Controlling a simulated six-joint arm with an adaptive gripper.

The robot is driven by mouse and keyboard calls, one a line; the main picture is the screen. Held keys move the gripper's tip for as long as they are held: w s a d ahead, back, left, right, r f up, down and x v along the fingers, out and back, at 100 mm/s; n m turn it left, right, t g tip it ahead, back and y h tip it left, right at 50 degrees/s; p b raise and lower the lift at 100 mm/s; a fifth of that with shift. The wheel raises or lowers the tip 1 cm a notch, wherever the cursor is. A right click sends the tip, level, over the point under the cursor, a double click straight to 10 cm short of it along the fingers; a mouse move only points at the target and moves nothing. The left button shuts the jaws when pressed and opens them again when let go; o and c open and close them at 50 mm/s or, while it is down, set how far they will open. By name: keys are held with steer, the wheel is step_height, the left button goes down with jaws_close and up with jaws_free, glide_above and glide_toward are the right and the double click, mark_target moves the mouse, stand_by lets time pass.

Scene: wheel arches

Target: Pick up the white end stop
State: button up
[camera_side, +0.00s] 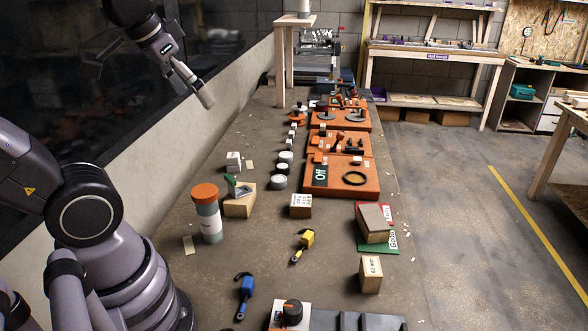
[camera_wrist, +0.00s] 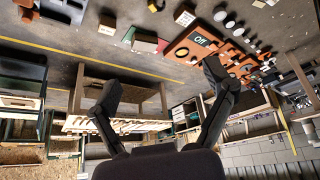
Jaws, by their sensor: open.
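Several small white pieces stand in a row on the workbench, left of the orange boards in the side view; I cannot tell which is the end stop. They include a white block (camera_side: 233,159), a low white round piece (camera_side: 279,182) and another white round piece (camera_side: 286,157). In the wrist view, small white round pieces (camera_wrist: 220,15) show near the top edge. My gripper (camera_side: 203,97) is high above the bench's left side, by the dark window, apart from everything. Its two fingers (camera_wrist: 162,76) are spread and empty in the wrist view.
Orange boards (camera_side: 341,190) carry black parts along the bench's right side. An orange-capped cylinder (camera_side: 206,215), wooden blocks (camera_side: 371,274), a yellow tool (camera_side: 303,245) and a blue tool (camera_side: 244,294) stand or lie nearer. A wooden stand (camera_side: 280,62) rises at the back.

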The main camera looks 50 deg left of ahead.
steer(key=w+a+n+g+y, duration=0.15)
steer(key=w+a+n, duration=0.25)
steer(key=w+a, duration=0.7)
steer(key=n+g+y, duration=0.2)
steer(key=n, duration=0.4)
glide_above(232, 155)
steer(key=s+d, duration=0.2)
steer(key=d, duration=0.3)
step_height(232, 155, down, 27)
steer(key=shift+h, duration=0.25)
steer(key=x, duration=0.8)
steer(key=shift+w+a+f, duration=0.1)
steer(key=shift+w+a, duration=0.05)
steer(key=shift+a, duration=0.1)
steer(key=shift+t, duration=0.25)
steer(key=shift+s+a+x, duration=0.15)
steer(key=shift+x, duration=1.3)
steer(key=shift+s+a+x, duration=0.15)
steer(key=shift+x, duration=1.3)
steer(key=c, duration=1.4)
